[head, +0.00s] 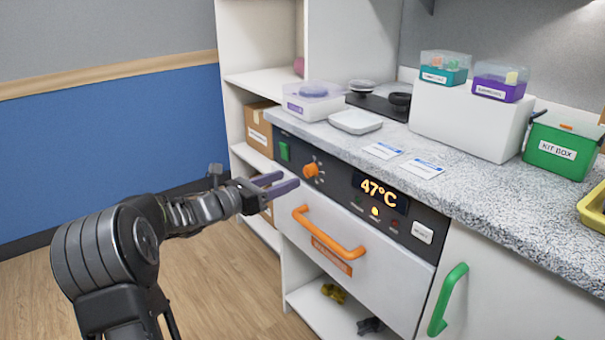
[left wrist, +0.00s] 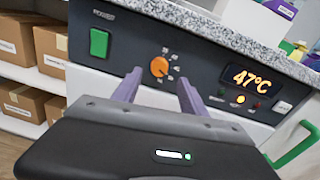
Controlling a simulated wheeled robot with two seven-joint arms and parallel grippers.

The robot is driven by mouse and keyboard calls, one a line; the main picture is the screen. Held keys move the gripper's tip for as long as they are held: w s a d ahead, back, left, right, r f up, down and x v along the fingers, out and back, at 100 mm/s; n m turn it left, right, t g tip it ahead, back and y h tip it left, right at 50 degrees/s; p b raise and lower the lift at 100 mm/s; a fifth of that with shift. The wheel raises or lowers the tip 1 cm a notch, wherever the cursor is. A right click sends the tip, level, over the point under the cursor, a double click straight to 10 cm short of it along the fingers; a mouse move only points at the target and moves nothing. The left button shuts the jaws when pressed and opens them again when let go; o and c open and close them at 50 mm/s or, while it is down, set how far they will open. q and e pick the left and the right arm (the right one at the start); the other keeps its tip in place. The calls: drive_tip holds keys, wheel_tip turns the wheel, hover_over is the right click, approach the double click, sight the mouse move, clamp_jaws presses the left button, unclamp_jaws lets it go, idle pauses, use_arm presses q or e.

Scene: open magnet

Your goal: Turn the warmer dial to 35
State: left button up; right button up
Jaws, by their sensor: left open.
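The warmer dial (head: 311,170) is an orange knob on the dark control panel below the counter. It also shows in the left wrist view (left wrist: 159,67), with small marks around it too blurred to read. The display (head: 379,192) on the same panel reads 47°C and shows in the left wrist view (left wrist: 252,79) too. My left gripper (head: 283,184) is open, with its purple fingers just in front of and below the dial. In the left wrist view, the fingertips (left wrist: 160,78) stand on either side of the dial, apparently not touching it. My right gripper is not in view.
A green power switch (head: 284,151) sits left of the dial. An orange drawer handle (head: 328,236) sticks out below the panel. A green handle (head: 448,298) is at lower right. The counter above holds boxes, a scale (head: 355,122) and a green kit box (head: 560,145).

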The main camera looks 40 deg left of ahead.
sight(307, 171)
use_arm(q)
drive_tip(key=x, duration=0.6)
drive_tip(key=shift+w+d, duration=0.1)
drive_tip(key=shift+w, duration=0.25)
drive_tip(key=shift+c, duration=0.5)
clamp_jaws()
